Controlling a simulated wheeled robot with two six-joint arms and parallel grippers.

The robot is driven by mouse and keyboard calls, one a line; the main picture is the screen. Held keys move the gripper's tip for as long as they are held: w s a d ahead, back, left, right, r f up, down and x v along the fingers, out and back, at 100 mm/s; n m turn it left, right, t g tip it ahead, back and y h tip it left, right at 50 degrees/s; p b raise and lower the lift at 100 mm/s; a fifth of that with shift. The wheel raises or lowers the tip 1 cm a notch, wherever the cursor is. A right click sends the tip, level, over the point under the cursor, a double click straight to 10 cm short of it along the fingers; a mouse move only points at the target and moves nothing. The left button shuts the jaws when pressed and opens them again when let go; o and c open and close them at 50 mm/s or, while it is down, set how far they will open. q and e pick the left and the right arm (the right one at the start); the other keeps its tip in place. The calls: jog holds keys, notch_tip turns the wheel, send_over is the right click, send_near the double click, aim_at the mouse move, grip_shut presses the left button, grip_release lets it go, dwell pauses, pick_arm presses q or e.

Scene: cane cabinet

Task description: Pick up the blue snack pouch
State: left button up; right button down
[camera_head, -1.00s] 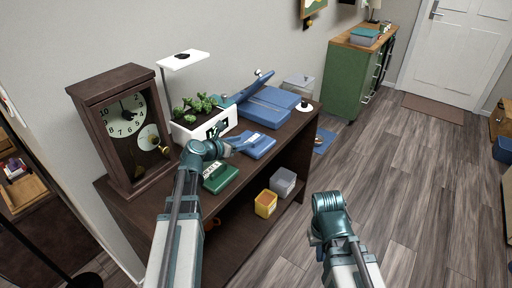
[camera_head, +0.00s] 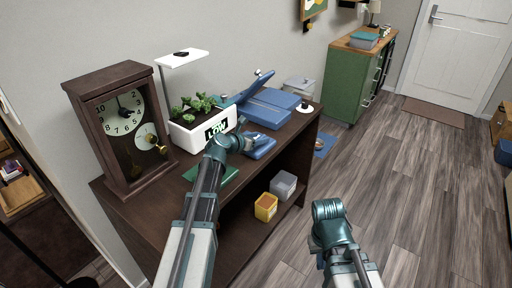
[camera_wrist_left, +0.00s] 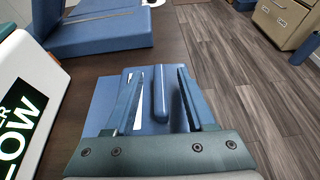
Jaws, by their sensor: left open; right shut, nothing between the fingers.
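The blue snack pouch (camera_head: 262,152) lies flat on the dark brown cabinet top, in front of the white planter. It also shows in the left wrist view (camera_wrist_left: 102,100), with a raised blue ridge along its middle. My left gripper (camera_head: 257,140) is open just above the pouch. In the left wrist view the fingers (camera_wrist_left: 160,100) stand apart on either side of the ridge; I cannot tell whether they touch the pouch. My right gripper (camera_head: 320,260) is low at the front of the head view, away from the cabinet, mostly hidden by my right arm, shut and empty.
A white planter (camera_head: 185,138) and a dark wooden clock (camera_head: 88,125) stand on the cabinet top (camera_head: 155,203). A larger blue folded object (camera_head: 270,108) is behind the pouch. Yellow (camera_head: 265,207) and grey (camera_head: 283,185) containers sit below.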

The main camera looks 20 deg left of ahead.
pick_arm(q)
jog(key=shift+w+d+f, duration=0.1)
jog(key=shift+w+f, duration=0.15)
jog(key=shift+w, duration=0.15)
jog(key=shift+s+r, duration=0.1)
grip_shut()
